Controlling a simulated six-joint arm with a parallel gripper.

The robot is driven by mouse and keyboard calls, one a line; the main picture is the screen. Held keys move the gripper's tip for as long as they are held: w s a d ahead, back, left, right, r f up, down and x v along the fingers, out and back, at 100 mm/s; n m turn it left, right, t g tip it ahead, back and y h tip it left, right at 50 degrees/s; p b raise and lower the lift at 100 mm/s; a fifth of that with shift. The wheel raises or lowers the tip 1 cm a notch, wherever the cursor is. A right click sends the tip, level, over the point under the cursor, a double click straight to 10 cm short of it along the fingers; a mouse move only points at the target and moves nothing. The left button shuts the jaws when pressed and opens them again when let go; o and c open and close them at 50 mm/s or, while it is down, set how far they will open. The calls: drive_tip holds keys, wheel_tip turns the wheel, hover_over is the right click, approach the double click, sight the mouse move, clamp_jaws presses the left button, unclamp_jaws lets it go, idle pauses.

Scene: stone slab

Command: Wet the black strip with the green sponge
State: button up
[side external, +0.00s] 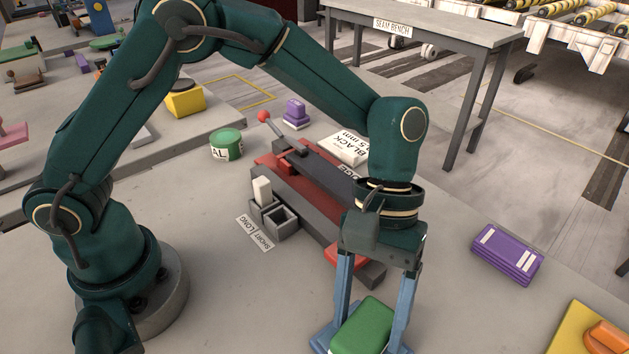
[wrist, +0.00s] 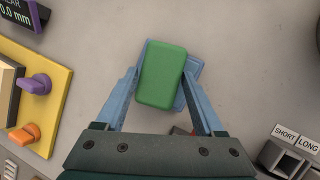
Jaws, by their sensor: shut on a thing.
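The green sponge (side external: 364,328) is a rounded block between the fingers of my gripper (side external: 370,318), which is shut on it. In the wrist view the sponge (wrist: 162,76) lies between the blue fingers of my gripper (wrist: 160,88). A shallow blue dish (wrist: 196,70) shows under the sponge, and its edge also shows in the side view (side external: 321,339). I cannot tell whether the sponge touches the dish. A long dark bar (side external: 328,174) lies on a red and grey fixture behind my gripper; I cannot tell whether it is the black strip.
A fixture with a red-knobbed lever (side external: 264,117) stands mid-slab, with SHORT and LONG bins (side external: 287,223) before it. A white BLACK-labelled pack (side external: 349,148) lies behind. A purple stack (side external: 507,254) and a yellow plate (side external: 575,335) are at right. The slab between them is bare.

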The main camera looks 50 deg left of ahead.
sight(367, 320)
drive_tip(key=shift+f, duration=0.55)
idle(1.1)
drive_tip(key=shift+r, duration=3.6)
drive_tip(key=shift+c, duration=0.2)
